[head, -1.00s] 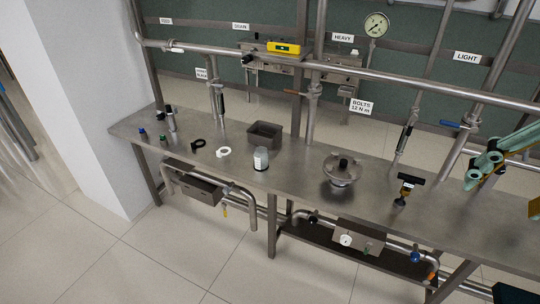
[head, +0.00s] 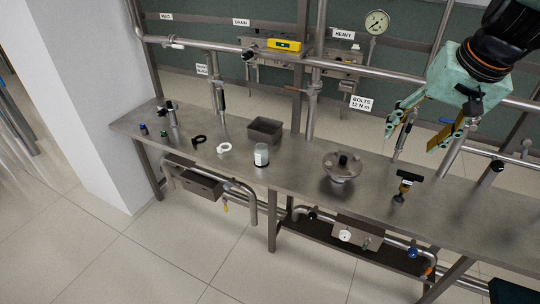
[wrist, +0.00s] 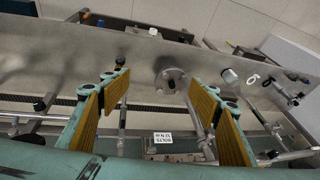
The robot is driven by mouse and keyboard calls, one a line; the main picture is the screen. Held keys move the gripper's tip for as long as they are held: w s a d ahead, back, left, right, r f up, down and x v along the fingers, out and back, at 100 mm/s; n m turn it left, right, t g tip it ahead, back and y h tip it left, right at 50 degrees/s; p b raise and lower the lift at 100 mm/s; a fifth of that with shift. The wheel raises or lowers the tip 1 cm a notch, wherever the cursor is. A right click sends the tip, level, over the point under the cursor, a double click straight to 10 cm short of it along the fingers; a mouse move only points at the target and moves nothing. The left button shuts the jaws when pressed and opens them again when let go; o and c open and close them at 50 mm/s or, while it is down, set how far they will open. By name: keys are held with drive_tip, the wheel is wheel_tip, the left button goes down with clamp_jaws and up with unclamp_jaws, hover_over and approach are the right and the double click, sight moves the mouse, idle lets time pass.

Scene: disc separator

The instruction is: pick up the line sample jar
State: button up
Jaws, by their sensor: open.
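The line sample jar (head: 261,156) is a small clear jar with a white label and a dark cap. It stands upright near the front edge of the steel bench, left of the round metal lid-like part. It also shows in the wrist view (wrist: 229,76), small and beyond the right finger. My gripper (head: 428,124) is at the upper right in the head view, above the bench's back and well to the right of the jar. Its fingers with yellow pads are spread wide and empty, and they also show in the wrist view (wrist: 162,110).
The bench (head: 290,180) also holds a round flanged part (head: 342,166), a T-handled tool (head: 405,186), a grey bin (head: 265,131), white and black rings (head: 224,148) and small bottles (head: 143,129). Pipes (head: 365,76) and uprights stand behind the bench.

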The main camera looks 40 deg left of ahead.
drive_tip(key=w+a+f+n, duration=0.1)
drive_tip(key=w+a+f, duration=0.2)
drive_tip(key=a, duration=0.5)
drive_tip(key=w+a+f+n, duration=0.1)
drive_tip(key=w+a+f, duration=0.15)
drive_tip(key=a, duration=0.45)
drive_tip(key=n+y+p, duration=0.2)
drive_tip(key=n, duration=0.4)
approach(261, 147)
drive_tip(key=v, duration=0.3)
drive_tip(key=shift+s+d, duration=0.1)
drive_tip(key=shift+s, duration=0.05)
drive_tip(key=shift+p+x, duration=0.4)
drive_tip(key=shift+x, duration=3.4)
drive_tip(key=shift+w+a+f, duration=0.25)
drive_tip(key=shift+a+f, duration=0.1)
drive_tip(key=shift+f, duration=0.1)
drive_tip(key=shift+w+p+x, duration=0.2)
drive_tip(key=shift+p+x, duration=0.2)
drive_tip(key=shift+x, duration=2.1)
